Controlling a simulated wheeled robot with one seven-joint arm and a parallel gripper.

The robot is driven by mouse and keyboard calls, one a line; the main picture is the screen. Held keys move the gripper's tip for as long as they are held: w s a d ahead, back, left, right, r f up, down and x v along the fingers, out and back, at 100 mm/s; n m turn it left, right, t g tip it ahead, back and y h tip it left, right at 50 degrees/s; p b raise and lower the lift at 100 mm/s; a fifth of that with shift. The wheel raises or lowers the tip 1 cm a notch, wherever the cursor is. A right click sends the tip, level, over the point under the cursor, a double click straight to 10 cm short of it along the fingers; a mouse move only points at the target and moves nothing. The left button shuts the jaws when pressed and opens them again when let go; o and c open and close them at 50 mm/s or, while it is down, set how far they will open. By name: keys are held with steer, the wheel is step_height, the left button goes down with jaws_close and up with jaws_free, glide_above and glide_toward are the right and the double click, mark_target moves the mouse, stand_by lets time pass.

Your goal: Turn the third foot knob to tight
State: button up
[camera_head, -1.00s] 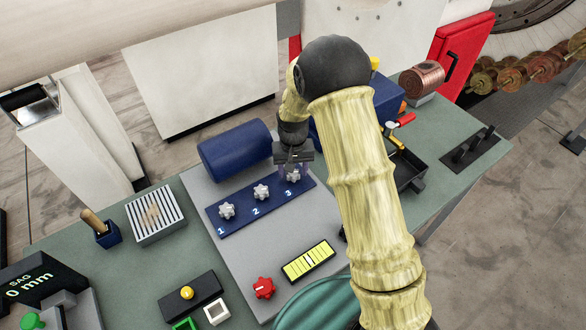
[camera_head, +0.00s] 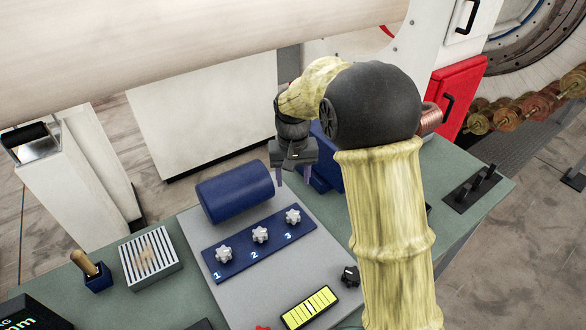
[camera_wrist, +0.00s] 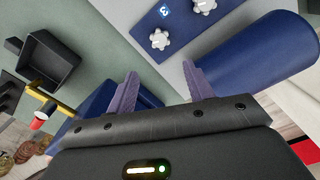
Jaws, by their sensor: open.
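The third foot knob (camera_head: 292,216) is a pale, star-shaped knob at the right end of a dark blue plate (camera_head: 247,257), beside the printed 3. In the wrist view the third knob (camera_wrist: 158,38) stands beyond the fingers, near the top middle. I cannot tell its tight mark or setting. My gripper (camera_head: 293,177) is open and empty, above and behind the third knob, not touching it. Its two purple fingers show spread apart in the wrist view (camera_wrist: 160,72).
Knob 2 (camera_head: 260,234) and knob 1 (camera_head: 223,254) sit left on the same plate. A blue cylinder (camera_head: 235,192) lies behind it. A yellow level (camera_head: 310,306) and a black knob (camera_head: 350,276) are in front. A black tray (camera_wrist: 48,60) is left in the wrist view.

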step_height(320, 180, up, 3)
steer(key=shift+r, duration=0.1)
stand_by(0.5)
steer(key=s+d+f+m+t, duration=0.1)
steer(key=s+d+f, duration=0.4)
steer(key=s+d, duration=1)
steer(key=s+t, duration=0.1)
steer(key=s, duration=0.3)
steer(key=shift+d+t, duration=0.15)
steer(key=shift+t, duration=0.15)
